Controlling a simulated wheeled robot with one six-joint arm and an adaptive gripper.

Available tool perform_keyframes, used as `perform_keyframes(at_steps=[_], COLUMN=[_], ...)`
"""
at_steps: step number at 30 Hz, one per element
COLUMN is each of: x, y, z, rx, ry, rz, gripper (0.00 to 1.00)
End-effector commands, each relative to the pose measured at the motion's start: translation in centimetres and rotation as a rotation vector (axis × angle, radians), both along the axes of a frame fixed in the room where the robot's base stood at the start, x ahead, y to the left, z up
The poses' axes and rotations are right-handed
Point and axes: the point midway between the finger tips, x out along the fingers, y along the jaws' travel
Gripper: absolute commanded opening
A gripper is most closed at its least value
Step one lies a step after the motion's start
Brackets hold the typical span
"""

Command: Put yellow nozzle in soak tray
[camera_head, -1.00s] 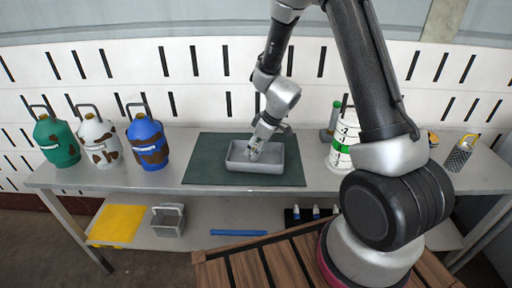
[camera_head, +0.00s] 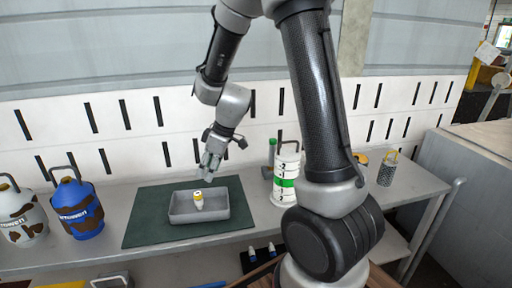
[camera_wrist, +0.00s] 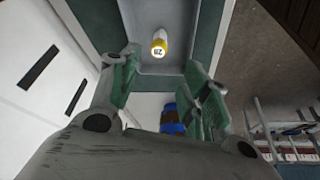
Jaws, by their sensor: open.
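The yellow nozzle (camera_head: 198,201), white with a yellow band near its top, stands inside the grey soak tray (camera_head: 236,212). In the wrist view the yellow nozzle (camera_wrist: 159,43) shows its marked white end toward the camera, and the soak tray (camera_wrist: 190,22) surrounds it. The tray rests on a dark green mat (camera_head: 145,230) on the bench. My gripper (camera_head: 209,176) is open and empty, above the nozzle and apart from it. Its green-padded fingers (camera_wrist: 160,88) are spread in the wrist view.
Blue (camera_head: 78,208) and white-brown (camera_head: 22,218) jugs stand on the bench at left. A white container with a green band (camera_head: 286,172) stands right of the mat. A metal mesh canister (camera_head: 387,172) is farther right. A blue object (camera_wrist: 172,117) shows in the wrist view.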

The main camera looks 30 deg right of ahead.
Motion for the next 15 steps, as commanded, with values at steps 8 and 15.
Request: perform_keyframes(at_steps=[8, 15], x=[-7.4, -17.5], y=[-3.2, -7.9], z=[10.3, 16.2], rx=[0.029, 0.006], ry=[0.022, 0.036], rz=[-0.238, -0.576], gripper=[0.47, 0.47])
